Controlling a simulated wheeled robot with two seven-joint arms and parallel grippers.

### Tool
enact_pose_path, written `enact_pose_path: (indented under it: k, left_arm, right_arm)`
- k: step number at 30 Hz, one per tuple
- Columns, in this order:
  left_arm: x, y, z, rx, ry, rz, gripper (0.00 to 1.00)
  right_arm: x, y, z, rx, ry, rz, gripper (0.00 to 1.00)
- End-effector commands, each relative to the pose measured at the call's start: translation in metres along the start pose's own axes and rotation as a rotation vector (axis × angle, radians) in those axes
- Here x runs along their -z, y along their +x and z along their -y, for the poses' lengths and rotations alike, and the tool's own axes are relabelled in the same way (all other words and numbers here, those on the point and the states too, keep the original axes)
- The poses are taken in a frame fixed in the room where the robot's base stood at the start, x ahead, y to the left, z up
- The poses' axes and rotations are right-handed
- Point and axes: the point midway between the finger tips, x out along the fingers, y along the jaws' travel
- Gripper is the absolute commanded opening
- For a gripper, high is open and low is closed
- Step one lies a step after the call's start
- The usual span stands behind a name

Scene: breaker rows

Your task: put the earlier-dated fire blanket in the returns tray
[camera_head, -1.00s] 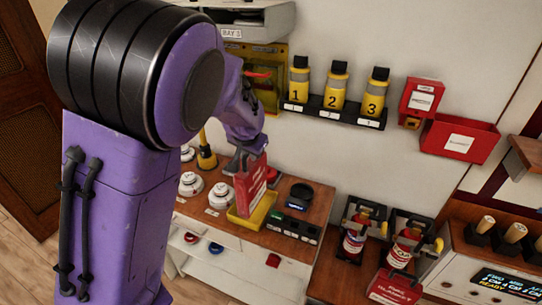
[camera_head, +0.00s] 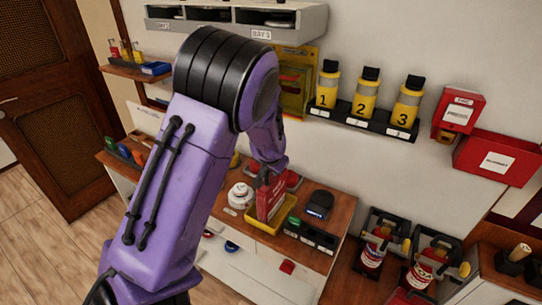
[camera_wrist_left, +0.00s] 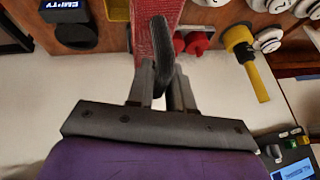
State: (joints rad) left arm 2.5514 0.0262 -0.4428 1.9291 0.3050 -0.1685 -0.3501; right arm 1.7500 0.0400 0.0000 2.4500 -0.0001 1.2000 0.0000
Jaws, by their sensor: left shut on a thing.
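My left gripper (camera_head: 268,172) is shut on a red fire blanket pack (camera_head: 270,198) with white print. In the left wrist view the gripper (camera_wrist_left: 162,82) has its fingers around a dark strap loop on the red pack (camera_wrist_left: 150,28). The pack is upright, its lower end within the outline of a yellow tray (camera_head: 266,231) on the wooden counter. I cannot tell whether it rests on the tray floor. Its date is not legible. Another red pack (camera_head: 408,297) shows partly at the bottom edge. My right gripper is not in view.
White round detectors (camera_head: 240,195) stand left of the tray; a black device (camera_head: 319,205) stands right. Numbered yellow canisters (camera_head: 366,95) sit on a wall shelf.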

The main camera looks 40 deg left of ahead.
Motion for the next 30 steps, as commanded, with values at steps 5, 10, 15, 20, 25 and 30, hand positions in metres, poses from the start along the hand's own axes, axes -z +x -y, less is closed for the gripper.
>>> enact_pose_path:
  k: [5,10,15,20,25,30]
  left_arm:
    - [-0.002,0.002,0.001,0.001,-0.002,0.001,0.34]
    - [-0.002,0.002,0.001,0.001,-0.003,0.002,0.46]
    - [-0.002,0.0,0.002,0.002,-0.003,0.001,0.46]
    - [-0.001,-0.02,0.002,0.003,-0.003,-0.004,0.46]
    - [-0.001,-0.065,0.002,0.004,-0.003,-0.006,0.46]
    - [-0.001,-0.103,0.002,0.003,-0.004,-0.003,0.46]
  right_arm:
    - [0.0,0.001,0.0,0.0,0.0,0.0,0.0]
    - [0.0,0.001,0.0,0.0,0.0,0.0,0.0]
    - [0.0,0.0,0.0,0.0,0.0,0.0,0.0]
    - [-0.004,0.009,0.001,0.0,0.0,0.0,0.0]
    - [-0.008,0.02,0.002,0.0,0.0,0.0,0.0]
    - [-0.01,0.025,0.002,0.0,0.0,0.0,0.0]
